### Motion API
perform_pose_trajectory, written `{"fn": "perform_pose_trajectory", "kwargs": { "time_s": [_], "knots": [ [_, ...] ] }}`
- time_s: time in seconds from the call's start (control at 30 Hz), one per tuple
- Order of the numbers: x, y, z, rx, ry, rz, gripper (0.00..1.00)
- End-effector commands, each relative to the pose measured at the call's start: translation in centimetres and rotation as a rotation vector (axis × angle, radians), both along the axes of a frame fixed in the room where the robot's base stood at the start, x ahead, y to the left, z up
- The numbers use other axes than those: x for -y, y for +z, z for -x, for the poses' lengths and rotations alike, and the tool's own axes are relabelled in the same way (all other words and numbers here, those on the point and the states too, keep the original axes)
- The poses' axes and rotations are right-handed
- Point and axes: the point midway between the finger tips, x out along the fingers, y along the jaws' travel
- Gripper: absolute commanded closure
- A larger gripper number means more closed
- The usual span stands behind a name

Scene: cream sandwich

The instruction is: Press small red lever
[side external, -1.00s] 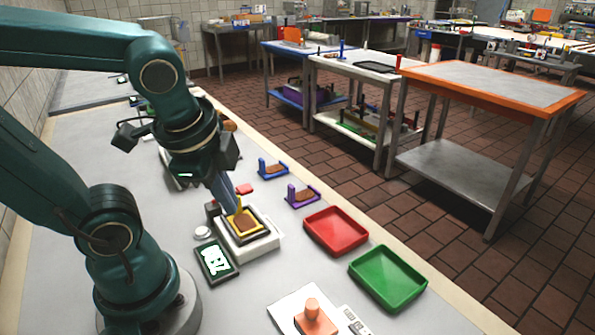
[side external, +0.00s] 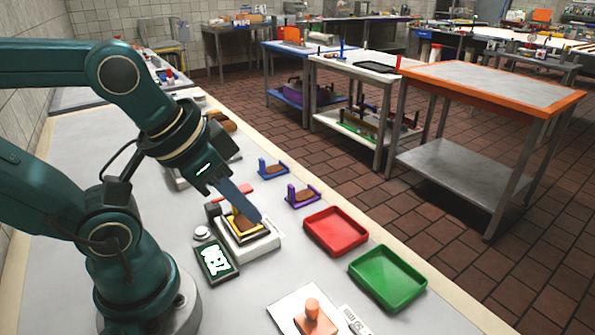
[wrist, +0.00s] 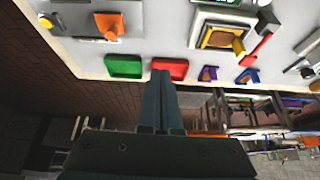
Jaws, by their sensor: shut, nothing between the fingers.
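In the wrist view, the red lever (wrist: 261,44) appears whole at upper right, beside a white device (wrist: 229,14) with a yellow frame holding a brown slice (wrist: 221,39). My gripper (side external: 259,219) is shut and empty, its long fingers slanting above the white device (side external: 268,245) in the side view. In the wrist view, my gripper's tips (wrist: 160,74) point toward the red tray, apart from the lever. I cannot tell the fingers' exact height.
A red tray (side external: 336,212) and a green tray (side external: 421,278) lie to the right of the device. Purple (side external: 291,192) and blue (side external: 263,167) holders carry brown slices behind it. A dark display (side external: 229,268) and an orange-handled stamp (side external: 312,306) are nearer.

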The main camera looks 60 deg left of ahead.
Motion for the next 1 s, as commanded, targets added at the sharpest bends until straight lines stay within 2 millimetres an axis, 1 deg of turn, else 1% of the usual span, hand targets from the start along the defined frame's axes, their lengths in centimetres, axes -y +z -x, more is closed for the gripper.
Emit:
{"fn": "perform_pose_trajectory", "kwargs": {
  "time_s": [0.07,0.17,0.27,0.37,0.47,0.57,0.67,0.7,0.83,0.9,1.0],
  "knots": [
    [0.0,0.2,0.0,-0.002,-0.045,-0.022,1.00],
    [0.1,1.3,-0.6,0.006,-0.135,-0.067,1.00],
    [-0.9,2.3,-2.1,-0.027,-0.195,-0.117,1.00],
    [-2.3,2.9,-3.6,-0.069,-0.224,-0.148,1.00],
    [-4.3,3.2,-5.2,-0.120,-0.235,-0.168,1.00],
    [-6.7,3.1,-6.6,-0.172,-0.232,-0.171,1.00],
    [-9.4,2.7,-7.6,-0.222,-0.215,-0.160,1.00],
    [-10.6,2.5,-8.0,-0.242,-0.205,-0.152,1.00],
    [-14.5,1.2,-8.4,-0.299,-0.153,-0.113,1.00],
    [-16.3,0.5,-8.4,-0.325,-0.116,-0.086,1.00],
    [-18.5,-0.6,-7.9,-0.354,-0.052,-0.045,1.00]
  ]
}}
